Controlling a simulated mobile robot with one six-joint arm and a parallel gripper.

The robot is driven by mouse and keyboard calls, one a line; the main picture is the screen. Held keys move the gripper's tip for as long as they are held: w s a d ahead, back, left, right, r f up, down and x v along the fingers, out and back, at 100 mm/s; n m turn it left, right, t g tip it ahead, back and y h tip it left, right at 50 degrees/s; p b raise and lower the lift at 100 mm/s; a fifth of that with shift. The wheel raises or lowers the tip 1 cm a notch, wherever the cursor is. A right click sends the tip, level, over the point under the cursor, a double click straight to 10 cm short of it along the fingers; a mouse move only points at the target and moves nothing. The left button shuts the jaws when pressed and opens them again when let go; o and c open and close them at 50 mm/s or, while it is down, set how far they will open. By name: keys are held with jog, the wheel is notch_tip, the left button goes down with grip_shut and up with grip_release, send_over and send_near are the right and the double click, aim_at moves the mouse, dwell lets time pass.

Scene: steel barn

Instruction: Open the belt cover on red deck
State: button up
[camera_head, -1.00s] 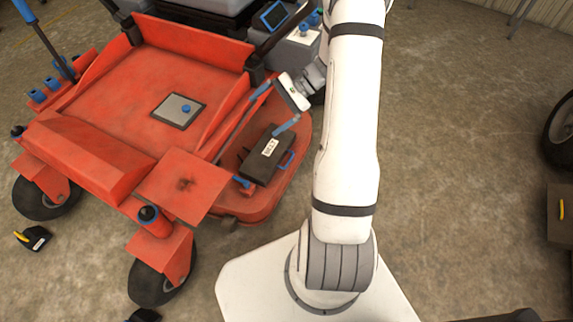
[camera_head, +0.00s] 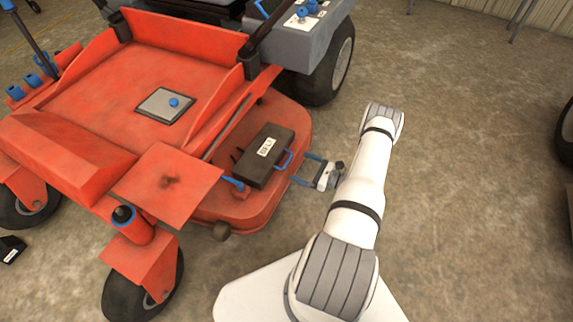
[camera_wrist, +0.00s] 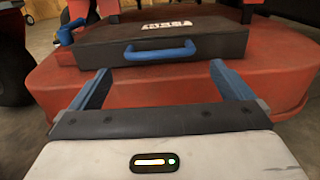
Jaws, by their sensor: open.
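The belt cover (camera_head: 258,160) is a dark box-like lid with a white label and a blue handle (camera_head: 285,159) on its right side. It lies shut on the red mower deck (camera_head: 262,208). My gripper (camera_head: 306,170) is to the right of the cover, with its blue fingers pointing at the handle. In the wrist view my gripper (camera_wrist: 158,85) is open, its fingers apart on either side of the handle's width. There the handle (camera_wrist: 160,51) is ahead, between and beyond the fingertips, on the near face of the cover (camera_wrist: 222,45). Nothing is between the fingers.
A blue latch (camera_head: 233,182) sits at the cover's lower left. A caster wheel (camera_head: 140,285) stands at the front. The concrete floor to the right is clear.

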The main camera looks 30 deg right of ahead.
aim_at(288, 160)
jog(key=b+x, duration=0.1)
jog(key=x, duration=0.5)
jog(key=shift+w+a+b, duration=0.25)
jog(key=shift+w+b, duration=0.05)
jog(key=shift+c, duration=0.6)
